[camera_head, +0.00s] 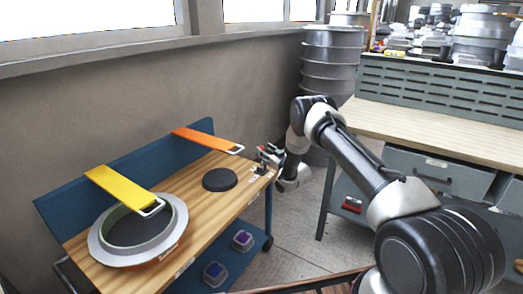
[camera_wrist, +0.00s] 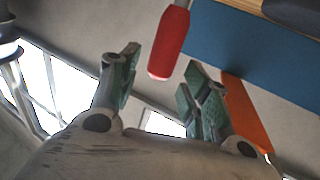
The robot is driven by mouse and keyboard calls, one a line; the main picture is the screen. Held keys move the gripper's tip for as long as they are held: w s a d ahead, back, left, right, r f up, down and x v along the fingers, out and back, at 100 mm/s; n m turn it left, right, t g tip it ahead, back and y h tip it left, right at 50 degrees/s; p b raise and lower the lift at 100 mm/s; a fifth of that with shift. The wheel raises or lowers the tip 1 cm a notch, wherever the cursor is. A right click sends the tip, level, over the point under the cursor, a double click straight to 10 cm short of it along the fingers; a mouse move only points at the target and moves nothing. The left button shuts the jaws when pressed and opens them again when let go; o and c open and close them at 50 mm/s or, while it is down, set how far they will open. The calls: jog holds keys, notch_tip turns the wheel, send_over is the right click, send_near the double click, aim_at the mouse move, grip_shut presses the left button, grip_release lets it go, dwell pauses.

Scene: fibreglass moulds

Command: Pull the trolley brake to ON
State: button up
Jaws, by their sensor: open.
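The trolley (camera_head: 225,178) has a wooden top and a blue back panel, and stands against the wall at the left. My gripper (camera_head: 268,157) is at its right end, near the edge of the top. In the wrist view my gripper (camera_wrist: 162,72) is open, with green-grey finger pads spread apart. A red handle (camera_wrist: 169,44) shows between the two fingertips, with clear space on both sides. It looks like the brake handle, but no ON mark is legible. I cannot tell how deep it sits between the fingers. In the head view my gripper largely hides that spot.
On the trolley are a yellow flap (camera_head: 122,188), an orange flap (camera_head: 205,140), a round mould (camera_head: 102,250) and a black disc (camera_head: 220,180). Small boxes (camera_head: 215,273) sit on the lower shelf. A workbench (camera_head: 440,119) and stacked drums (camera_head: 331,60) stand at the right and back.

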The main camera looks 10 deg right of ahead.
aim_at(262, 147)
jog(key=shift+x, duration=1.75)
grip_shut()
